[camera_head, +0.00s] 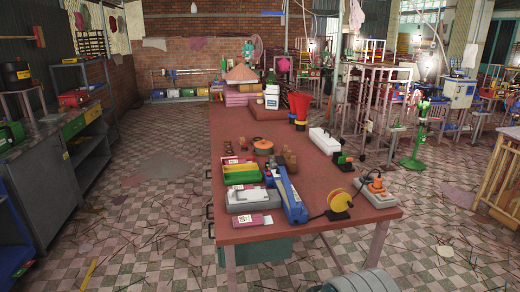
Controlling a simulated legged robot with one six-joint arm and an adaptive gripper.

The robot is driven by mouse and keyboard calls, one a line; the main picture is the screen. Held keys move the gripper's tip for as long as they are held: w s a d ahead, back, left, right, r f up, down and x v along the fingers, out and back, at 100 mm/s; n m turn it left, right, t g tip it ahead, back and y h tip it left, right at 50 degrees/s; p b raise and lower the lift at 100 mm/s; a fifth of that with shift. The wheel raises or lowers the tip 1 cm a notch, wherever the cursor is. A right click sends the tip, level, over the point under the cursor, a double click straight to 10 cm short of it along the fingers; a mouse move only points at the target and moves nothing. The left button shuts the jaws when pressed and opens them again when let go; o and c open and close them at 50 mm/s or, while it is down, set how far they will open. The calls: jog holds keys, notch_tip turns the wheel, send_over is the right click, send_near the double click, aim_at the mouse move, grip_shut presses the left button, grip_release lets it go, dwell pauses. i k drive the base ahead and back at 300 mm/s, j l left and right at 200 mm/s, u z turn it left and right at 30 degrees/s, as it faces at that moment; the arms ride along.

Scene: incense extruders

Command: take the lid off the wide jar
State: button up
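A long red-brown table (330,229) runs away from me through the middle of the view. A low, round orange-brown container (263,147) stands near its middle; it looks like a wide jar, but it is too small to tell its lid from its body. A white container (271,97) with a dark label stands farther back, with a green bottle (271,77) at it.
Colored packs (241,172), a blue sealer-like tool (290,196), a yellow reel (340,200) and a grey box with an orange top (376,190) crowd the table's near end. The checkered floor on the left is mostly open, beside a grey cabinet (60,180).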

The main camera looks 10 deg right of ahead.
aim_at(263, 144)
jog(key=i+j+u, duration=0.25)
jog(key=j, duration=0.15)
jog(key=i+j+u, duration=0.55)
jog(key=j, duration=0.25)
jog(key=i+j+u, duration=0.3)
jog(key=i, duration=0.4)
jog(key=i+j+u, duration=0.15)
jog(key=i+j, duration=0.15)
jog(key=i+l+z, duration=0.1)
jog(key=i+z, duration=0.25)
jog(key=i, duration=0.15)
jog(key=i+z, duration=0.4)
jog(key=i+j+z, duration=0.35)
jog(key=i, duration=0.2)
jog(key=i+l+z, duration=0.1)
jog(key=i+z, duration=0.65)
jog(key=i, duration=0.15)
jog(key=i+j+z, duration=0.2)
jog(key=i+z, duration=0.2)
jog(key=i+l+z, duration=0.1)
jog(key=i+z, duration=0.7)
jog(key=z, duration=0.2)
jog(key=i+j+z, duration=0.3)
jog(key=z, duration=0.2)
jog(key=i+j+z, duration=0.15)
jog(key=i, duration=0.3)
